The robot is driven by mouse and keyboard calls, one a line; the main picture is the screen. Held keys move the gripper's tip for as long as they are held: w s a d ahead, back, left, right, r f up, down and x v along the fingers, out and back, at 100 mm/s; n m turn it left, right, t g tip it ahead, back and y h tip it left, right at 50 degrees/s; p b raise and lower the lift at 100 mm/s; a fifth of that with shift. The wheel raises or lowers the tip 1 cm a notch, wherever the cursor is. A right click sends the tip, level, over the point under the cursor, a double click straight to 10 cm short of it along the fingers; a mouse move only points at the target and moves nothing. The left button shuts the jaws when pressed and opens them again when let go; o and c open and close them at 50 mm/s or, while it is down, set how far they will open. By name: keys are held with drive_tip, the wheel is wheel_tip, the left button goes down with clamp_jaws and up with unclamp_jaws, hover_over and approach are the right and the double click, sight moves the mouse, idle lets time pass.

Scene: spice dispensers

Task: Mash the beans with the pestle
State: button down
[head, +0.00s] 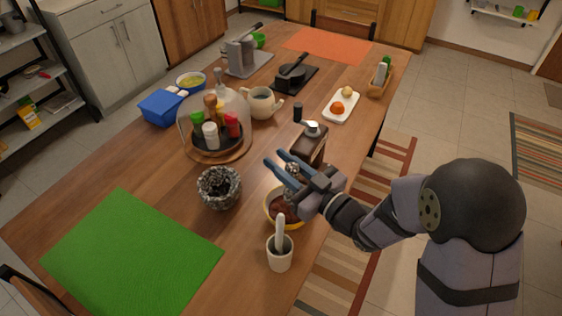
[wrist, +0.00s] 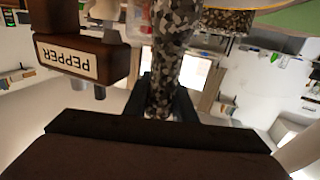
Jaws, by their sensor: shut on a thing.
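My gripper (head: 277,166) is shut on a speckled grey stone pestle (wrist: 175,50); its fingers also show in the wrist view (wrist: 162,108). In the head view only bits of the pestle (head: 291,169) show between and below the blue fingers. A bowl with a yellow rim (head: 268,217) holds dark red beans (head: 286,207), under and just in front of my gripper. My gripper and arm hide part of it. I cannot tell whether the pestle touches the beans. A speckled stone mortar (head: 219,190) with a dark inside stands left of the bowl.
A white cup with a white pestle (head: 280,252) stands close in front of the bowl. A wooden box (head: 310,147), labelled PEPPER in the wrist view (wrist: 80,55), is behind my gripper. A glass dome (head: 215,125) covers spice bottles. A green mat (head: 130,255) lies front left.

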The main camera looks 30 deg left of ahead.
drive_tip(key=shift+s+a, duration=0.1)
drive_tip(key=shift+s, duration=0.05)
drive_tip(key=shift+s+a, duration=0.35)
drive_tip(key=shift+s, duration=0.25)
drive_tip(key=shift+s+a, duration=0.3)
drive_tip(key=shift+s, duration=0.25)
drive_tip(key=shift+f+b, duration=2.25)
drive_tip(key=shift+r, duration=0.15)
wheel_tip(320, 180, up, 4)
drive_tip(key=p, duration=0.3)
drive_tip(key=shift+r+p, duration=0.15)
drive_tip(key=shift+p, duration=0.15)
